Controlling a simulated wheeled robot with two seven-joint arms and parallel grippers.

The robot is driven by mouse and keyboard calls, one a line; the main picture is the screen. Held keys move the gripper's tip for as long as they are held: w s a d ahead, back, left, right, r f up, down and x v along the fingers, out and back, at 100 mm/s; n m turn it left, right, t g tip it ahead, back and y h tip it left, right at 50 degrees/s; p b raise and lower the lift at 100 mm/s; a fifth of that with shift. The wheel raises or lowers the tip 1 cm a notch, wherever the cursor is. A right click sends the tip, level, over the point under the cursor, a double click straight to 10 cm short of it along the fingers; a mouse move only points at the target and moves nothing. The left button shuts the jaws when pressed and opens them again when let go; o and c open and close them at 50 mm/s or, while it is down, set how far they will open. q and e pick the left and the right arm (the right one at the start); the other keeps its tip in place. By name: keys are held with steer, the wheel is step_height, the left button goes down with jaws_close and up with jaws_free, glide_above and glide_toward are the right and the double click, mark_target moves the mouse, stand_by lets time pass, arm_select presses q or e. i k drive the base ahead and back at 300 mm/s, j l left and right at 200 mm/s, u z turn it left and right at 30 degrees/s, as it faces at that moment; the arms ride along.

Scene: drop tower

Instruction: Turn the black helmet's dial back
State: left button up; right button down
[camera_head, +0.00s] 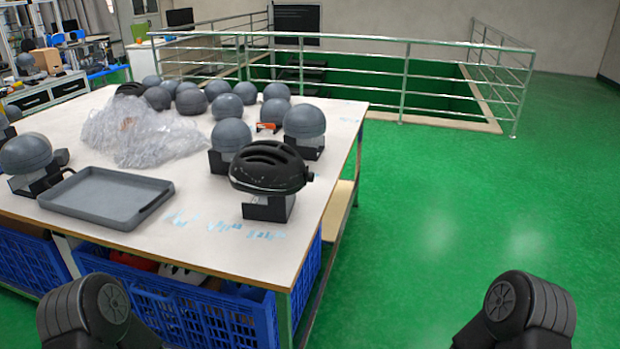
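The black helmet (268,167) sits on a dark stand (268,209) near the front right corner of the white table. It has long vents, and a small dark knob-like part (309,177) shows at its right end; I cannot tell whether this is the dial. Parts of my two arms show at the bottom left and bottom right corners, both well apart from the helmet. Neither gripper's fingers are in the picture.
The white table (210,240) carries a grey tray (105,196), a heap of clear plastic (140,135) and several grey headforms (304,121). Blue crates (205,318) stand beneath it. A metal railing (405,80) stands behind. The green floor (450,200) right of the table is clear.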

mark_target(311, 176)
steer(key=i+l+u, duration=0.2)
steer(key=l+u, duration=0.2)
steer(key=i+l+u, duration=0.15)
steer(key=l+u, duration=0.25)
steer(key=i+l+u, duration=0.1)
steer(key=l, duration=0.7)
steer(key=i+l+u, duration=0.1)
steer(key=l, duration=0.7)
steer(key=i+l+u, duration=0.1)
steer(key=l, duration=0.7)
steer(key=i+l+u, duration=0.1)
steer(key=l, duration=0.75)
steer(key=i+l, duration=0.1)
steer(key=l, duration=0.5)
steer(key=i+l, duration=0.1)
steer(key=l, duration=0.55)
